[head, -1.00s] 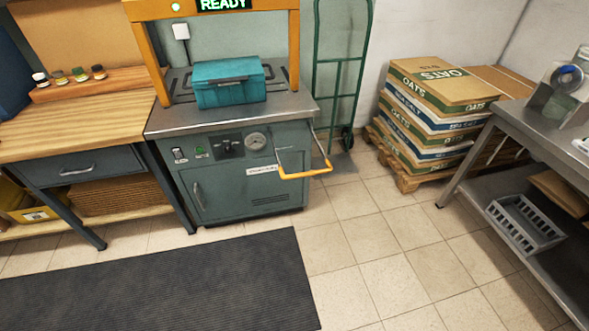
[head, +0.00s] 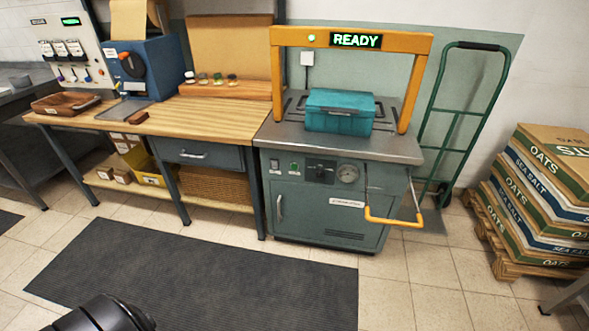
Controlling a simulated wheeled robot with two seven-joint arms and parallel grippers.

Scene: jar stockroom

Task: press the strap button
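The strapping machine (head: 312,210) stands ahead, right of the middle in the head view, with a grey-green cabinet and an orange arch (head: 278,75). The display (head: 356,41) on the arch reads READY in green, with a small green light beside it. A teal case (head: 338,112) sits closed on the steel top, under the arch. On the front panel a small green button (head: 294,167) sits between a switch (head: 274,166) and a dark knob (head: 320,172). Neither gripper's fingers are in view.
An orange-handled bar (head: 395,222) sticks out from the machine's front right. A wooden workbench (head: 200,117) adjoins it on the left. A green hand truck (head: 458,113) and a pallet (head: 508,265) of stacked sacks stand right. A dark mat (head: 210,275) lies on the open floor in front.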

